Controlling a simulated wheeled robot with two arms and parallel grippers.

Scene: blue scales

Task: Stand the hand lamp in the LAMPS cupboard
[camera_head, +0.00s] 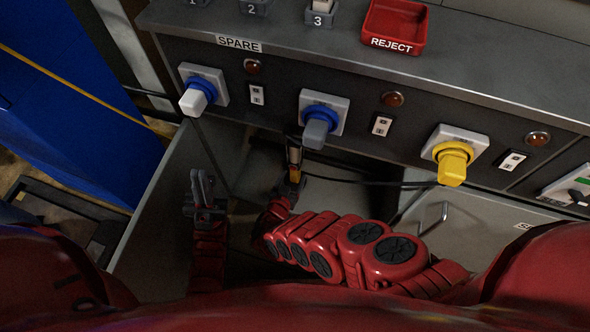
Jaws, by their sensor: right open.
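A slim upright thing with a pale top and a yellow-orange band (294,162), probably the hand lamp, stands in the dark opening under the panel. My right gripper (291,183) is open at its lower part; I cannot tell whether the fingers touch it. The opening looks like a cupboard with its grey door (165,205) swung out to the left. No LAMPS label is readable, so I cannot tell which cupboard it is. My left gripper (203,186) is beside that door, with nothing visible in it; its finger gap is unclear.
Above the opening, the panel carries a white-and-blue socket (196,100), a grey-and-blue one (316,132) and a yellow one (453,168). A dark cable (365,183) hangs below. A red REJECT tray (395,30) sits on the top. A handled grey front (470,222) is at right.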

